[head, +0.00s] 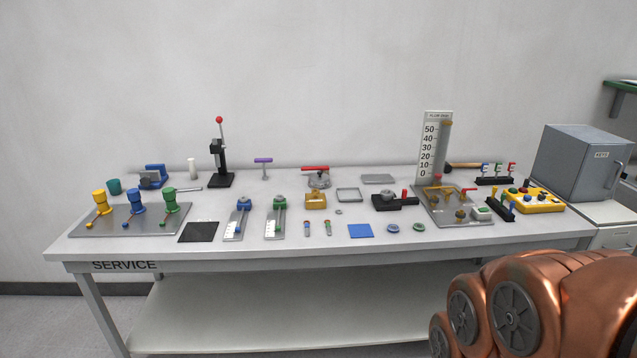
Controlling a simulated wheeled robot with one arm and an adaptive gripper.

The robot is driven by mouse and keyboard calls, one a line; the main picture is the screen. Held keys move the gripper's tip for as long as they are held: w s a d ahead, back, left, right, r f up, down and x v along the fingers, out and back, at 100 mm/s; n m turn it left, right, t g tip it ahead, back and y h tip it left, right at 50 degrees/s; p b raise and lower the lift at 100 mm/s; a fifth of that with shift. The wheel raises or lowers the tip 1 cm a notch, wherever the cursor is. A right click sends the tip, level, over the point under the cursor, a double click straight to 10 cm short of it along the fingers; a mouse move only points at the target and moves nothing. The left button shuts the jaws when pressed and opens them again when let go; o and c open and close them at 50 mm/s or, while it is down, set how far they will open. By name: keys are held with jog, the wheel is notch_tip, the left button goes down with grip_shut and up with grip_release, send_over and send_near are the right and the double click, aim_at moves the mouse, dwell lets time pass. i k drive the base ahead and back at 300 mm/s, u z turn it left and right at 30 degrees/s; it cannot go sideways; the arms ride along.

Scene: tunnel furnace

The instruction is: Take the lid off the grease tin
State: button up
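No thing on the service bench (250,257) is clearly readable as the grease tin at this size. Two small, low round pieces, one bluish (393,228) and one greenish (419,227), lie near the front edge, right of centre. A grey round body with a red bar across its top (317,179) stands farther back near the middle. A teal cup-shaped container (114,186) stands at the back left. I cannot tell which of these has a separate lid. My copper arm fills the lower right, but my gripper is not in view.
A plate with yellow, blue and green fittings (132,222) covers the bench's left end. A black lever stand with a red knob (220,160) and a tall scale board (433,145) rise at the back. A grey cabinet (580,160) stands at right.

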aim_at(318, 177)
jog(key=u, duration=0.15)
jog(key=i, duration=1.85)
jog(key=u, duration=0.55)
jog(key=i, duration=0.3)
jog(key=u, duration=0.15)
